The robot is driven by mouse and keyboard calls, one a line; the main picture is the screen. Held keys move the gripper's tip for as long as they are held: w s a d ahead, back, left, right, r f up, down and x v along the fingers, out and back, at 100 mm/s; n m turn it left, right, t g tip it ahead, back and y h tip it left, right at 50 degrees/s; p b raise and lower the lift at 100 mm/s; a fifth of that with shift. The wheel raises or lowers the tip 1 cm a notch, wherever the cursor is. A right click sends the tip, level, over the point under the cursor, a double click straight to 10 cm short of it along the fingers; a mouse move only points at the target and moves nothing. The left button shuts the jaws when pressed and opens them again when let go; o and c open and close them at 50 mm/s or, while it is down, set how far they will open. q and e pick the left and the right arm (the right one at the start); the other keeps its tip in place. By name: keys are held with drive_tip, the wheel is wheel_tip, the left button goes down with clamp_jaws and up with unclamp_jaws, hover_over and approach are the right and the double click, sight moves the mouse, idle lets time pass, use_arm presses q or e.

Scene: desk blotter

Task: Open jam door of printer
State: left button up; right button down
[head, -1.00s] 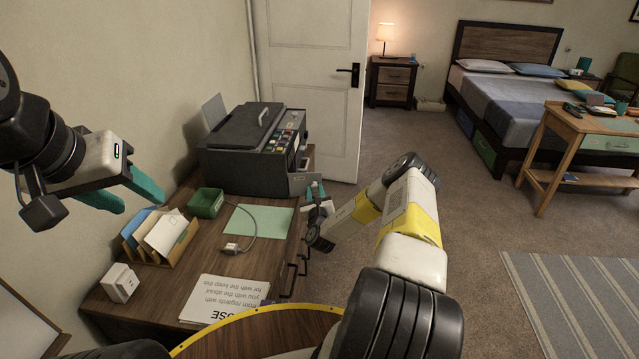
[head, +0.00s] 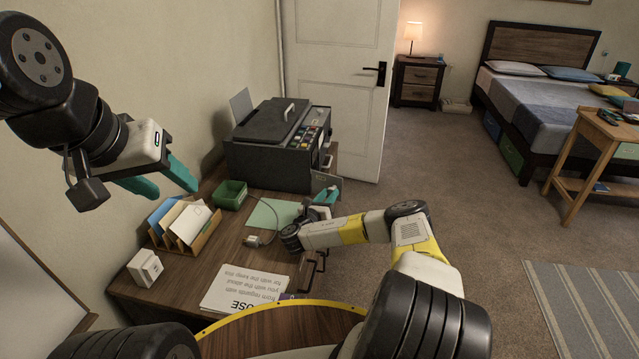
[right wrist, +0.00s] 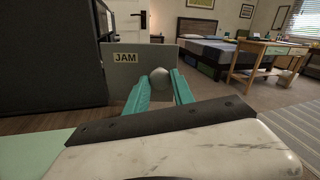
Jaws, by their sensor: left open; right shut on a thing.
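The dark printer (head: 268,158) stands at the far end of the desk. Its grey jam door (head: 324,181), labelled JAM, shows in the right wrist view (right wrist: 126,62) as a flat panel sticking out to the right of the dark printer body. A round pale knob (right wrist: 159,77) on the door sits between my right gripper's teal fingers. My right gripper (head: 330,195) is shut on this knob at the printer's front right corner. My left gripper (head: 172,186) is open and empty, raised at the left above the desk. The hinge line is hard to make out.
The desk holds a green box (head: 230,196), a letter rack (head: 190,238), a green sheet (head: 268,216), a white adapter (head: 145,268) and a printed page (head: 242,288). A white room door (head: 340,80) stands behind the printer. The carpet to the right is open floor.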

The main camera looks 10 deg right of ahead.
drive_tip(key=shift+r, duration=0.15)
drive_tip(key=c, duration=1.1)
unclamp_jaws()
drive_tip(key=shift+o, duration=0.2)
drive_tip(key=v, duration=0.7)
drive_tip(key=shift+s+a, duration=0.25)
drive_tip(key=shift+s, duration=0.05)
